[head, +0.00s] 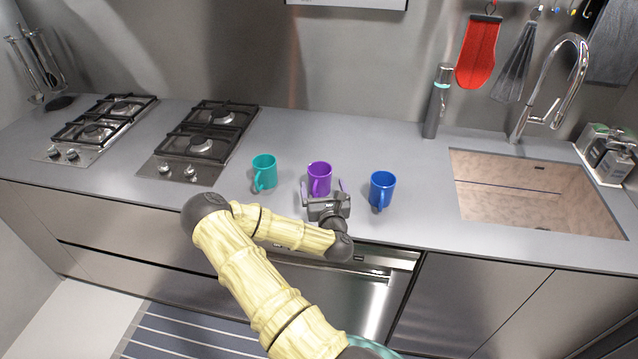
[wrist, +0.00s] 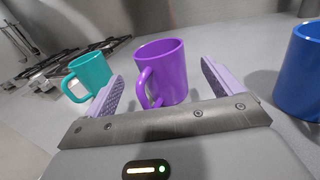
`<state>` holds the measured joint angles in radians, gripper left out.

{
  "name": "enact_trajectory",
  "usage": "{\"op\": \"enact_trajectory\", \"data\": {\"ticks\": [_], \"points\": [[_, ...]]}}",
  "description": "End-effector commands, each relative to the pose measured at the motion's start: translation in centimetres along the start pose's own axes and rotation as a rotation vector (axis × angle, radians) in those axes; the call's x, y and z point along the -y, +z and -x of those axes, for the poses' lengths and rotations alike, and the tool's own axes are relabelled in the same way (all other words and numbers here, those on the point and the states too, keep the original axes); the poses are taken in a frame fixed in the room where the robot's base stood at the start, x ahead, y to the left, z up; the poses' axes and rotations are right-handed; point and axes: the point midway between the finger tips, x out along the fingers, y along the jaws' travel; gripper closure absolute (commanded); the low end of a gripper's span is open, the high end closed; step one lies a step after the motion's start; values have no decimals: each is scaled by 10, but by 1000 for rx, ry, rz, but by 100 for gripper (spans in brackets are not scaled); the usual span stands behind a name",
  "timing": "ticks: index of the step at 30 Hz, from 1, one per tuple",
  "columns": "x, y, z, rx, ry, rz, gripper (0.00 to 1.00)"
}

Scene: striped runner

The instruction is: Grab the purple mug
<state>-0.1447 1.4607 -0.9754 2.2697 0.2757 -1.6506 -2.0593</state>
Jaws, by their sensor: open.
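The purple mug (head: 319,176) stands upright on the grey counter, between a teal mug and a blue mug. In the wrist view the purple mug (wrist: 163,72) is straight ahead, with its handle toward the left and toward me. My gripper (head: 322,190) is at the near side of the purple mug, its lilac fingers apart. In the wrist view the open fingers of my gripper (wrist: 160,88) show to the left and right of the mug. I cannot tell exactly how far the fingertips reach along it. Nothing is held.
A teal mug (head: 264,172) stands to the left and a blue mug (head: 382,190) to the right, both close by. Two gas hobs (head: 207,142) lie further left. A sink (head: 535,195) and a dark bottle (head: 437,102) are on the right. The counter behind the mugs is clear.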

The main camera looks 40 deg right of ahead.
Motion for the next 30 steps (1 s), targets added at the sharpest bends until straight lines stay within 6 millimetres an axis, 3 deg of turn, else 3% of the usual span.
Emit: {"op": "enact_trajectory", "data": {"ticks": [12,30], "points": [[0,4,-47,1,1,-1,8],[-1,3,-50,0,0,0,10]]}}
